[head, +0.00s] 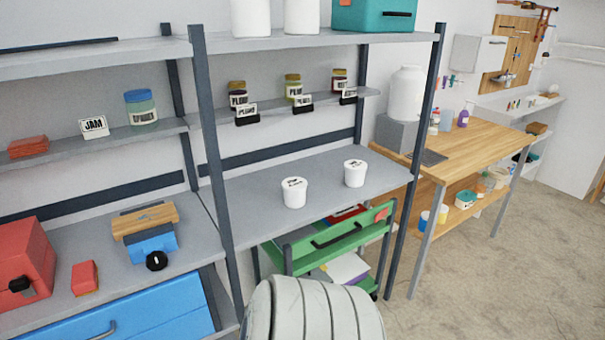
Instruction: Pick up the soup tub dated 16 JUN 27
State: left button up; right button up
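Two white tubs with dark print on their lids stand upright on the grey middle shelf (250,208) in the head view. One tub (294,193) is nearer and to the left. The other tub (355,174) is farther back and to the right, with a gap between them. The print is too small to read, so I cannot tell which bears 16 JUN 27. Neither of my grippers is in view.
A narrow shelf above holds several jars (293,88) with small label cards. Dark posts (212,160) frame the shelf. A green cart (325,245) stands below. A wooden table (480,142) is at right. The shelf around the tubs is clear.

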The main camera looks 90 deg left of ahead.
aim_at(294, 188)
jog(key=u, duration=3.4)
jog(key=i+l+u, duration=0.15)
jog(key=l+u, duration=0.65)
jog(key=l, duration=0.15)
jog(key=l+u, duration=0.4)
jog(key=k+l+u, duration=0.1)
jog(key=l+u, duration=0.25)
jog(key=l, duration=0.25)
